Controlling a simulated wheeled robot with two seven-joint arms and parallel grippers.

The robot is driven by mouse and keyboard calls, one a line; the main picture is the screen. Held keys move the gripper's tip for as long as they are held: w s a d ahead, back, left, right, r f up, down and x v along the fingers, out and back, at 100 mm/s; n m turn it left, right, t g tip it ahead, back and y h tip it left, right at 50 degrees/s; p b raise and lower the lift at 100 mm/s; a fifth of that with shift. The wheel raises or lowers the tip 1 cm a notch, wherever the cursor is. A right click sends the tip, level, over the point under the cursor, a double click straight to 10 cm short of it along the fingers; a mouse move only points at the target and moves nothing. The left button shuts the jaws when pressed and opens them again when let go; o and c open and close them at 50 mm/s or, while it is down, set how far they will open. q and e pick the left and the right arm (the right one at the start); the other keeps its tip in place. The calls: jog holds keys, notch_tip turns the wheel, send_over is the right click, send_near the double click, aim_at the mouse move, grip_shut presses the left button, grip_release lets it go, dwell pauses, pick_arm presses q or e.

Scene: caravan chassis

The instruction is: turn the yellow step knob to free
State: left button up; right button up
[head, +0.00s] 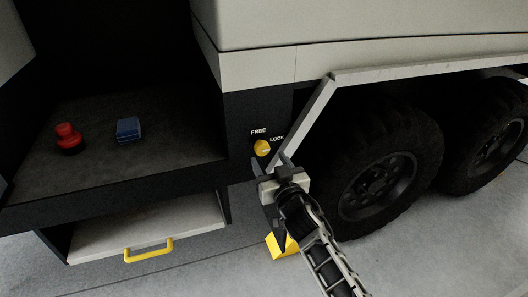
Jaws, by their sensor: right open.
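The yellow step knob (262,148) is on the dark side panel of the caravan, with the word FREE (258,132) above it and LOCK (277,139) to its upper right. Where the knob's pointer stands is too small to tell. My right gripper (267,166) comes up from the lower right and is open just below the knob. Its fingers are close to the knob's lower edge; I cannot tell whether they touch it. My left gripper is not in view.
A step tray with a yellow handle (149,250) sticks out at lower left. Above it, a dark compartment floor (180,140) holds a red knob-like object (68,138) and a blue box (128,129). A yellow block (277,247) is on the ground. Wheels (380,170) stand at right.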

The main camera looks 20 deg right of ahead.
aim_at(263, 150)
jog(key=w, duration=0.5)
jog(key=shift+a+b, duration=0.1)
jog(key=shift+b, duration=0.2)
jog(key=c, duration=1)
